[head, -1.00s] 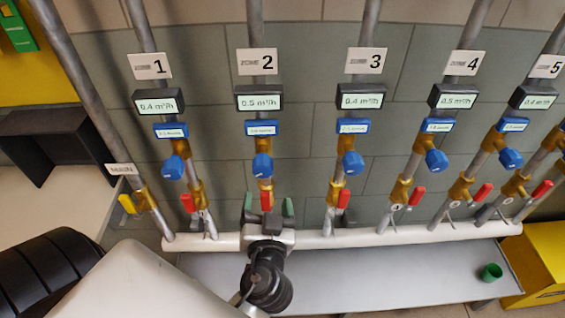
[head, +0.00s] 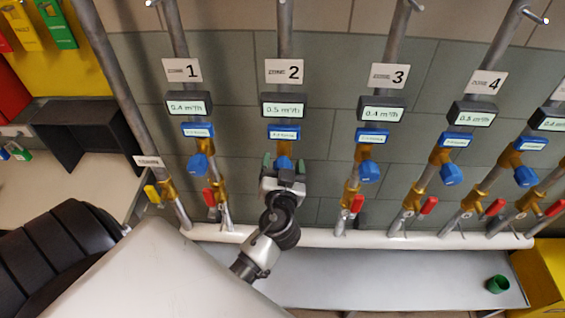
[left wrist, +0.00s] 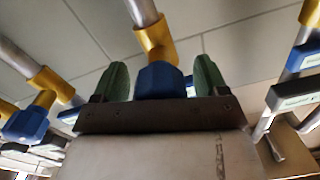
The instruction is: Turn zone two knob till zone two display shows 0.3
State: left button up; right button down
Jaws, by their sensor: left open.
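The zone two display (head: 284,109) reads 0.5 m³/h under the zone 2 sign (head: 284,71). The blue zone two knob (head: 284,162) is below it, partly hidden behind my left gripper (head: 284,166) in the head view. In the left wrist view the blue knob (left wrist: 160,81) sits between the two green fingertips of my left gripper (left wrist: 158,82), below a brass fitting (left wrist: 156,43). The fingers are open on either side of it, and I cannot tell whether they touch it. My right gripper is not in view.
Zone one's knob (head: 199,167) and zone three's knob (head: 369,171) stand either side. Red-handled valves (head: 357,204) sit low on the neighbouring pipes. A white pipe (head: 390,240) runs along the bottom above a grey bench (head: 400,280) with a green cup (head: 497,284).

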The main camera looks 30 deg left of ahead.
pick_arm(q)
jog(key=shift+c, duration=0.5)
jog(key=c, duration=0.8)
jog(key=shift+m, duration=0.4)
jog(key=shift+m+b, duration=0.4)
jog(key=shift+m, duration=3.5)
jog(key=shift+r, duration=0.1)
